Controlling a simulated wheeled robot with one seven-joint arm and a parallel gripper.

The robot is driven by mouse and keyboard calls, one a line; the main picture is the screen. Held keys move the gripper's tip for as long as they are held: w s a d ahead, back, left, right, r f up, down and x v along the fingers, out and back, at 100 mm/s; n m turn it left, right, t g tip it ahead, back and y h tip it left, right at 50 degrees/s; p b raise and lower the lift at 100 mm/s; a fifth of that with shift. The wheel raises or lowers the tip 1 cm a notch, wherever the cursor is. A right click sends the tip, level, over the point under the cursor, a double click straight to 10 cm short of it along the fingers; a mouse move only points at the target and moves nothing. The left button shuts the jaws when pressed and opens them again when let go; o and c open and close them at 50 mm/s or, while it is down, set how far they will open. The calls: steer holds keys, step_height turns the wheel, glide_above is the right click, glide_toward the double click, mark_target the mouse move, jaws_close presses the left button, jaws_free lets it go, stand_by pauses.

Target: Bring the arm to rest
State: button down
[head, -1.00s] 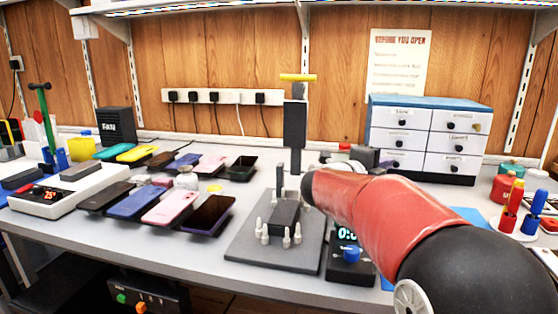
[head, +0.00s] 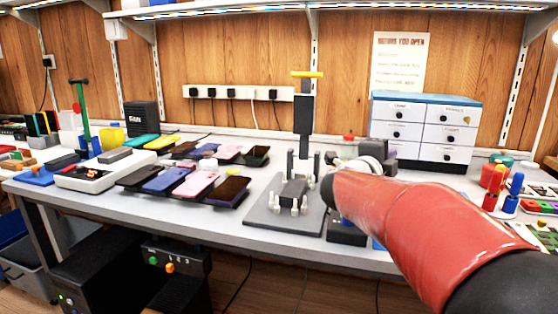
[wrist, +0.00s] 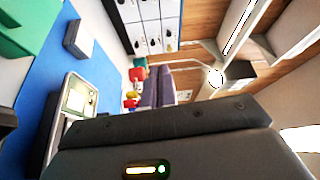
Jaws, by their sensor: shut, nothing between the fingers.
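My gripper (head: 388,152) is at the end of my red arm, raised above the bench right of centre in the head view. Its far end is partly hidden by the arm. In the wrist view, its two dark fingers (wrist: 158,85) lie side by side, shut, with nothing between them. It touches no object that I can see. The grey bench (head: 110,204) stands below it. The press stand (head: 304,115) with its yellow handle is just left of the gripper in the head view.
Several phones (head: 197,184) lie on the bench left of the press. A white drawer cabinet (head: 425,130) stands behind my gripper. Red and blue holders (head: 495,190) stand to the right. A blue mat (wrist: 50,85) shows in the wrist view.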

steer(key=s+a+f+n+t+y, duration=0.1)
steer(key=s+a+f+n+y, duration=0.4)
steer(key=s+a+n+y, duration=1.05)
steer(key=s+d+f+n+g+h, duration=0.1)
steer(key=s+d+f+n+g, duration=0.2)
steer(key=s+f, duration=0.5)
steer(key=s+d+f+n+g+h, duration=0.2)
steer(key=s+f+n+g, duration=0.3)
steer(key=s+f, duration=0.3)
steer(key=shift+s+d+n+g, duration=0.4)
steer(key=shift+s+d+n, duration=0.15)
steer(key=shift+s+n, duration=0.4)
steer(key=c, duration=2.2)
jaws_free()
steer(key=shift+f, duration=0.1)
